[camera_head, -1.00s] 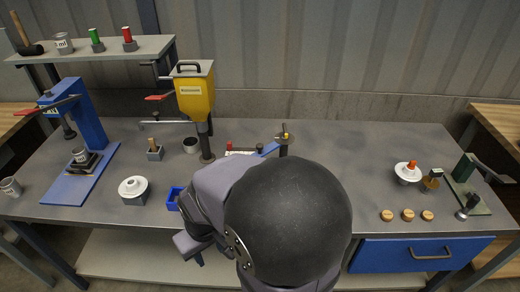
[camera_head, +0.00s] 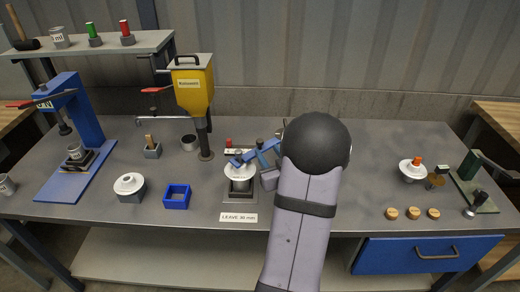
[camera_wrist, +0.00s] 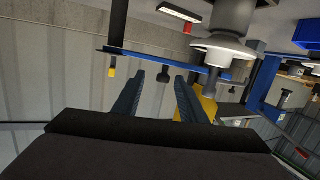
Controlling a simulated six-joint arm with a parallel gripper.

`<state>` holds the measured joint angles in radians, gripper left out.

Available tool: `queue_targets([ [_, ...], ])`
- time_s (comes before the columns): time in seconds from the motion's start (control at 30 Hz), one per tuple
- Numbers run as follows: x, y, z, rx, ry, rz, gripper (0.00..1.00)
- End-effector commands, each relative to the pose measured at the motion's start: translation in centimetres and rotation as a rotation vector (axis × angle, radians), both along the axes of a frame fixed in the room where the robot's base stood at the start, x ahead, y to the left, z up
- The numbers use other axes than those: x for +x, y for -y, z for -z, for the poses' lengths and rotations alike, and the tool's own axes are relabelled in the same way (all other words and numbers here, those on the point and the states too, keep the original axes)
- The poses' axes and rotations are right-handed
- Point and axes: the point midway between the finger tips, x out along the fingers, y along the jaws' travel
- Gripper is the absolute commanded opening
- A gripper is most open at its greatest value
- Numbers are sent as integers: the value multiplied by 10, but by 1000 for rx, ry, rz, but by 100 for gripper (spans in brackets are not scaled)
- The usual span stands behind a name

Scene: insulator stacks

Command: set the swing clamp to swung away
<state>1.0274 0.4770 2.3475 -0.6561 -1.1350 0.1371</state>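The swing clamp's blue arm (camera_head: 252,154) reaches left from its post over the white insulator stack (camera_head: 240,174) in the head view. A dark knob (camera_head: 260,143) stands on the arm. In the wrist view, which is turned over, the blue arm (camera_wrist: 150,60) runs across just past my fingertips, with the white insulator (camera_wrist: 222,48) to the right. My gripper (camera_wrist: 159,75) is open and empty. The dark knob (camera_wrist: 163,76) appears between its fingertips; whether they touch it I cannot tell. In the head view, my arm partly hides the clamp's post.
A yellow dispenser (camera_head: 193,90) stands behind and left of the clamp. A label (camera_head: 238,217) lies in front. Round wooden pieces (camera_head: 412,213) and another insulator (camera_head: 411,170) are at right.

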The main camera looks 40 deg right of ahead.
Motion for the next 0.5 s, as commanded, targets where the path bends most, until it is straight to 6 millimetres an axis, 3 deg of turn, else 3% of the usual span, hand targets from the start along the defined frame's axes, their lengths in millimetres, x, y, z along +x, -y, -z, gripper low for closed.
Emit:
queue_targets([
  [0.07, -2, 0, 9, -5, 59, -24, 38],
  [0.5, -7, -6, 4, -14, 189, -78, 38],
])
